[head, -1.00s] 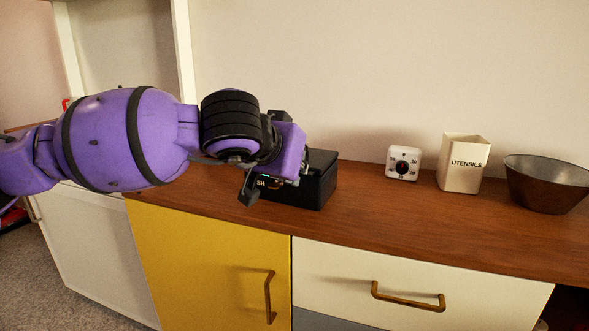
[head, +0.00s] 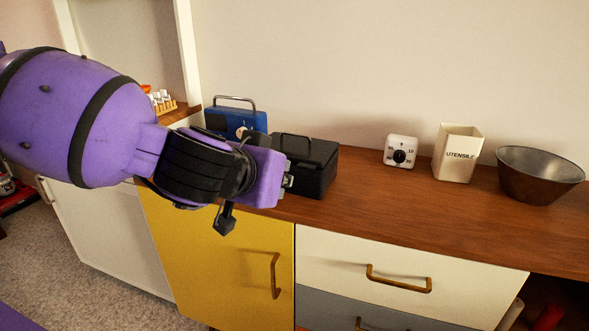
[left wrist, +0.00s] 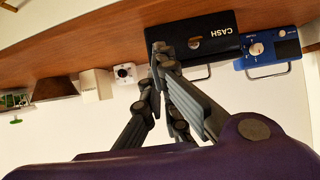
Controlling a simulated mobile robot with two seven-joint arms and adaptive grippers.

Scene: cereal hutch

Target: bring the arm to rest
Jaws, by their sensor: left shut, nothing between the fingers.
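My purple left arm comes in from the left over the counter front. Its left gripper (head: 226,219) hangs in front of the yellow door and is mostly hidden behind the wrist in the head view. In the left wrist view the left gripper (left wrist: 160,58) has its dark fingers drawn together with nothing between them. The black cash box (left wrist: 200,36) appears behind the fingertips there; no hold on it shows. My right gripper is in neither view.
On the wooden counter (head: 400,222) stand the black cash box (head: 312,166), a blue box with a handle (head: 226,118), a white timer (head: 400,151), a utensils holder (head: 456,153) and a metal bowl (head: 538,176). Door and drawer handles stick out in front.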

